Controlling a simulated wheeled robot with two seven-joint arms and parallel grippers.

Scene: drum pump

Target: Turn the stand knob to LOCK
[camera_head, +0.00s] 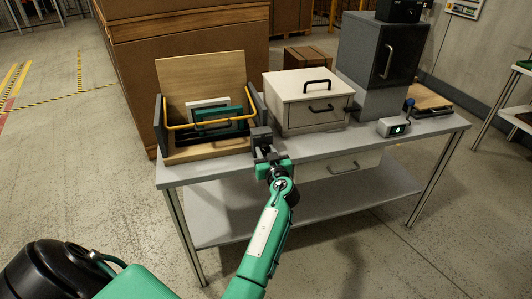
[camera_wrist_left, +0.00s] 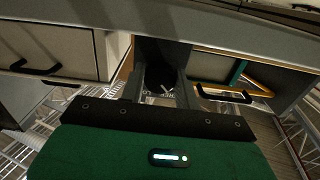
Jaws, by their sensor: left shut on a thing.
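My left gripper (camera_head: 262,142) reaches the front edge of the bench, at the right side of the open wooden case. In the left wrist view its two dark fingers (camera_wrist_left: 159,92) are closed around a small dark round part, the stand knob (camera_wrist_left: 160,74), below the grey bench edge. The knob's marking and its turned position cannot be read. In the head view the gripper hides the knob. My right gripper is in neither view.
The wooden case (camera_head: 205,150) with a yellow bar (camera_head: 190,125) stands left of the gripper. A beige drawer box (camera_head: 300,112), a grey cabinet (camera_head: 365,65) and a small display device (camera_head: 393,127) stand to the right on the bench (camera_head: 430,127). Floor in front is clear.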

